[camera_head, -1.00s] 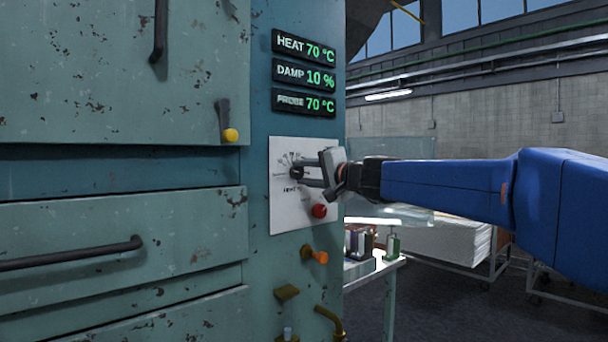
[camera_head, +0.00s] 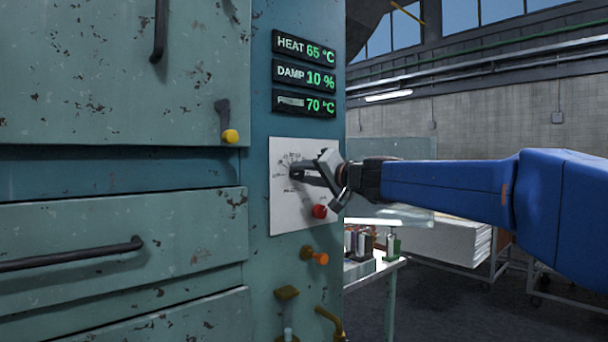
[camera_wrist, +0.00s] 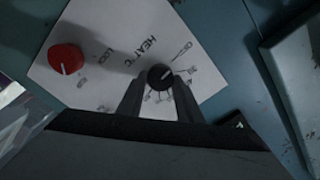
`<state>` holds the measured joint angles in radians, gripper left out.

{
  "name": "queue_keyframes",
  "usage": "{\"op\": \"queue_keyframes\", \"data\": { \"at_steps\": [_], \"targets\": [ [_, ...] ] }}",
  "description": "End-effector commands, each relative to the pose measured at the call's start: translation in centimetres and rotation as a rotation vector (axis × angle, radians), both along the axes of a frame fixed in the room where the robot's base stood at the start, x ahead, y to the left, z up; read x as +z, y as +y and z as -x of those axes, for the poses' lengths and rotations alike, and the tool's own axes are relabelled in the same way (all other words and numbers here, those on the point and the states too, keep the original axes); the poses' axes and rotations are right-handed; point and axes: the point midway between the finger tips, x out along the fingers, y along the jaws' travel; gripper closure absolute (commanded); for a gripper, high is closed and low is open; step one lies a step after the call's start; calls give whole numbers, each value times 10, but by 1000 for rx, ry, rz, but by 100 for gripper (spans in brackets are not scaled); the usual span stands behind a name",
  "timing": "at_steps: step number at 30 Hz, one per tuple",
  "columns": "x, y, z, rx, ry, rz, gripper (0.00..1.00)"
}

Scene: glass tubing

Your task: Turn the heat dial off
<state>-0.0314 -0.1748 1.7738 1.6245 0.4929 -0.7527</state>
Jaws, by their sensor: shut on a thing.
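The heat dial is a small black knob (camera_wrist: 160,77) on a white panel (camera_wrist: 105,58) marked HEAT °C in the wrist view. In the head view my gripper (camera_head: 297,172) reaches the panel (camera_head: 288,215) from the right, rolled over at a slant. Its two fingers (camera_wrist: 160,90) are shut on the dial, one on each side. In the head view the fingers mostly hide the dial. The top display (camera_head: 304,48) reads HEAT 65 °C.
A red knob (camera_head: 319,211) sits low on the same panel, close below my gripper. An orange-capped valve (camera_head: 318,257) and brass fittings stick out further down. The cabinet's drawer handle (camera_head: 70,254) juts out at left. A table (camera_head: 378,267) stands behind, at right.

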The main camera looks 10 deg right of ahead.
Motion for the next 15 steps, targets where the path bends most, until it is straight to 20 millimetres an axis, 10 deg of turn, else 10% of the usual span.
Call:
{"op": "queue_keyframes", "data": {
  "at_steps": [5,6,8,15],
  "targets": [
    [-3,0,0,0,4,2,90],
    [-3,0,0,0,4,2,61],
    [-3,0,0,1,3,2,49],
    [-1,0,0,0,2,0,49]
  ]
}}
